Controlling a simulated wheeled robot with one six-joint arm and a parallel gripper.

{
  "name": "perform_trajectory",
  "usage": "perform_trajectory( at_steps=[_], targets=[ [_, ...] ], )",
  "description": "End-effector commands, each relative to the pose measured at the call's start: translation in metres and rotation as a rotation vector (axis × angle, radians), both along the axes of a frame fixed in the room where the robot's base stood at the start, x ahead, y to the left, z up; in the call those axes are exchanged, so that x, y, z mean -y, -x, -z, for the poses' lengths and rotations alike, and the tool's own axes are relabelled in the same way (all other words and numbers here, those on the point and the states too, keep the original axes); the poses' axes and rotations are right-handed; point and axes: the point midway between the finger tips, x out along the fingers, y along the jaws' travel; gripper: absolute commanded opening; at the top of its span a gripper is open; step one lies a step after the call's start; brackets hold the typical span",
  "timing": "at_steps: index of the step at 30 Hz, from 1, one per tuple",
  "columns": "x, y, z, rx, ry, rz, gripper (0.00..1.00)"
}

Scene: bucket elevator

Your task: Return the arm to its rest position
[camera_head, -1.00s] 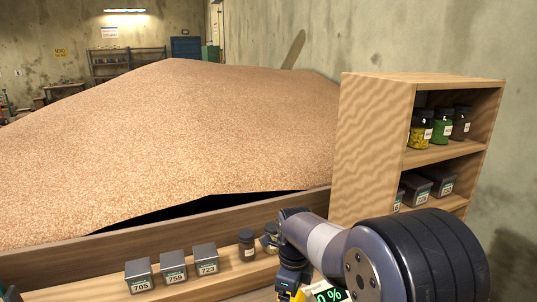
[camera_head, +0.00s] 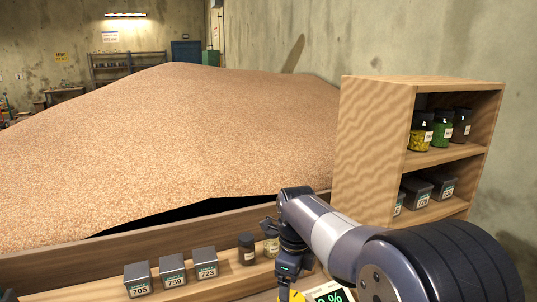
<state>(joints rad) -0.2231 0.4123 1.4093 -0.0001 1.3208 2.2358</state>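My arm reaches in from the lower right of the head view, with a dark ribbed joint and a grey and white link. Its forward end bends downward near the shelf ledge. A yellow part (camera_head: 290,296) shows at the bottom edge, below the dark wrist. The fingertips are not clearly visible, so I cannot tell whether my gripper is open or shut, or whether it holds anything.
A large grain heap (camera_head: 170,140) lies behind a wooden board (camera_head: 130,242). Grey boxes 705 (camera_head: 138,280), 759 (camera_head: 172,271) and 723 (camera_head: 205,263) and two jars (camera_head: 246,248) (camera_head: 271,246) stand on the ledge. A wooden shelf (camera_head: 372,150) with jars and boxes stands right.

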Motion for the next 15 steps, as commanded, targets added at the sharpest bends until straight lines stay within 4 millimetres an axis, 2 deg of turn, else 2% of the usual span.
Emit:
perform_trajectory(
  at_steps=[8,15],
  targets=[
    [0.0,0.001,0.057,-0.005,0.001,0.0,0.83],
    [0.0,0.0,0.054,0.001,-0.001,-0.206,0.83]
  ],
)
